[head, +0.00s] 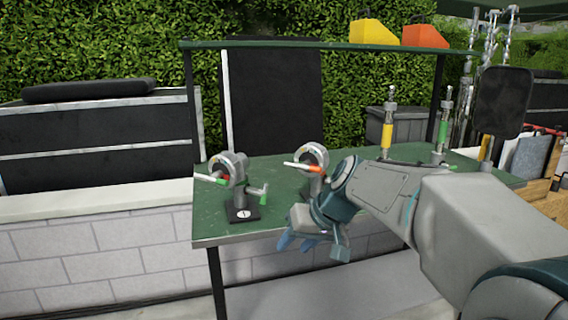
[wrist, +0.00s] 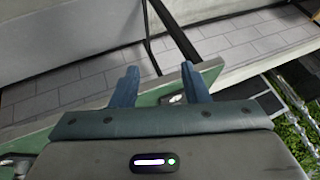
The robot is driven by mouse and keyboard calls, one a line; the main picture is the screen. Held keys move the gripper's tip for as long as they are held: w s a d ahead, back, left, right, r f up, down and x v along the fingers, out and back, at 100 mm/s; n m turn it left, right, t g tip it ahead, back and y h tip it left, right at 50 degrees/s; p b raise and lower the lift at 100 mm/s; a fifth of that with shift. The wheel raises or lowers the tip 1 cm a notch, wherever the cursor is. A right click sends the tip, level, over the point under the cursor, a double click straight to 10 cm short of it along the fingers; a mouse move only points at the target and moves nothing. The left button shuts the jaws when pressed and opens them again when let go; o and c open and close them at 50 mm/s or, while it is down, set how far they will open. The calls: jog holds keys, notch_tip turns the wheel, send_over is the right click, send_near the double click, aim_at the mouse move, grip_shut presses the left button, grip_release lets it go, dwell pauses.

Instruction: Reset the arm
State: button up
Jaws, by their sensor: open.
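My arm reaches in from the right in the head view. My gripper (head: 297,242) hangs at the front edge of the green table (head: 215,226), pointing down and to the left. In the wrist view my gripper (wrist: 157,84) shows two blue fingers spread apart with nothing between them. The table's corner shows beneath the fingers. Whether the fingers touch the table edge I cannot tell.
A grip head on a black base (head: 243,214) stands at the table's left, and a second grip head (head: 311,163) is partly behind my arm. Yellow (head: 387,134) and green-banded (head: 441,133) posts stand at the back right. Yellow (head: 372,32) and orange (head: 424,36) wedges sit on the upper shelf.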

jog(key=s+d+r+m+h+p, duration=0.1)
jog(key=s+d+r+p, duration=0.1)
jog(key=s+d+p, duration=0.2)
jog(key=s+d+r+m+g+h+p, duration=0.1)
jog(key=s+d+r+h+p, duration=0.1)
jog(key=s+p, duration=0.5)
jog(key=s+d+r+m+h+p, duration=0.1)
jog(key=s+d+r+p, duration=0.3)
jog(key=s, duration=0.5)
jog(key=shift+d+r+h+p, duration=0.25)
jog(key=shift+d+h+p, duration=0.45)
jog(key=shift+d+p, duration=0.45)
jog(key=shift+o, duration=0.3)
jog(key=shift+a, duration=0.1)
